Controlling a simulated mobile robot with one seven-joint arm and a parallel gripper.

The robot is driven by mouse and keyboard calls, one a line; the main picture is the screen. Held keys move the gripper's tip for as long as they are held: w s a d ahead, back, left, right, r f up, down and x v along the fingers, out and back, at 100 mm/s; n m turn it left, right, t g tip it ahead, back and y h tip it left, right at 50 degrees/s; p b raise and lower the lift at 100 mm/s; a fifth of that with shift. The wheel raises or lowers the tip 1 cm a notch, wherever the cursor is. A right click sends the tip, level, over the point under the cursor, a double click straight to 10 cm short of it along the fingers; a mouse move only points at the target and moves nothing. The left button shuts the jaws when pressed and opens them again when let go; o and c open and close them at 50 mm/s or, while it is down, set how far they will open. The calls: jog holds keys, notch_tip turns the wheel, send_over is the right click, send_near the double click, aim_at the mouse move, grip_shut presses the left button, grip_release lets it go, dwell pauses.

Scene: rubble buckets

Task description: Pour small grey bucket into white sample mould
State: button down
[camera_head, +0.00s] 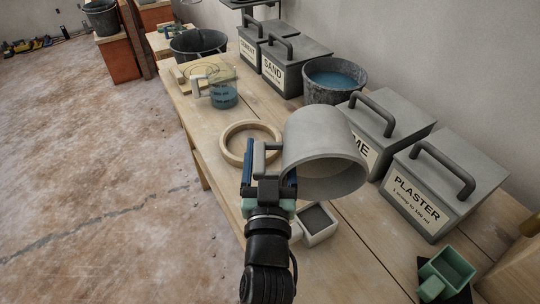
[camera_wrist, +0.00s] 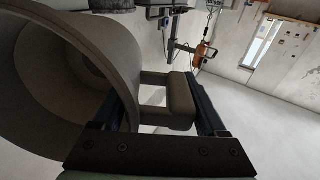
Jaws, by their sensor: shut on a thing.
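My gripper (camera_head: 268,172) is shut on the handle of the small grey bucket (camera_head: 318,135), above the wooden bench. The bucket is tipped far over, its open mouth facing toward the camera and downward. In the wrist view the bucket (camera_wrist: 95,40) fills the left side, and its handle (camera_wrist: 182,98) lies between the gripper fingers (camera_wrist: 172,105). I see no material leaving the mouth. The white sample mould (camera_head: 322,232) stands on the bench below the bucket, beside my wrist, partly hidden by my arm. Its inside looks dark grey.
A plaster box (camera_head: 445,182) and a lime box (camera_head: 392,125) stand to the right. A bucket of blue water (camera_head: 335,80) is behind. A wooden ring (camera_head: 235,145) and a beaker (camera_head: 223,92) lie left. A green container (camera_head: 447,268) is at the front right.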

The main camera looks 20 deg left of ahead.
jog(key=shift+s+d+t+b, duration=0.1)
jog(key=shift+s+t+b, duration=0.25)
jog(key=shift+b, duration=0.95)
jog(key=shift+w+r+p, duration=0.1)
jog(key=shift+r+p, duration=0.1)
jog(key=shift+p, duration=0.2)
